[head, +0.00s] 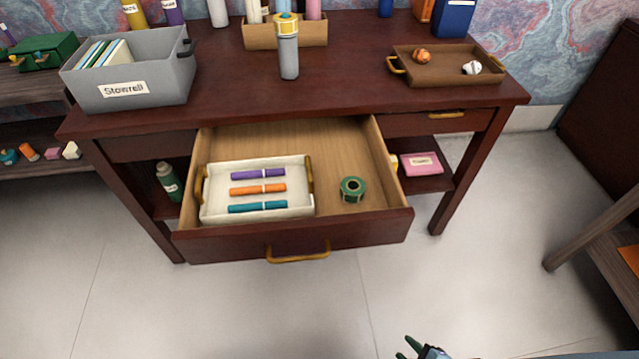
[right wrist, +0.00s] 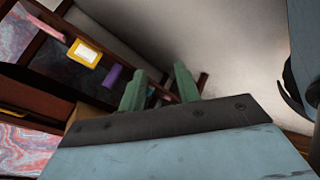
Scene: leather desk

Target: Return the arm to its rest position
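My right gripper (head: 405,347) shows at the bottom edge of the head view, over the floor and well in front of the desk (head: 350,80). In the right wrist view its two green fingers (right wrist: 159,82) stand apart with nothing held between them. The rest of my right arm is mostly out of the picture. My left gripper and arm are not in view.
The desk's middle drawer (head: 300,237) is pulled out, holding a white tray (head: 210,211) of markers and a green tape roll (head: 352,189). A grey bin (head: 180,85) and brown tray (head: 435,103) stand on top. A wooden table (head: 590,240) is at right. Floor between is clear.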

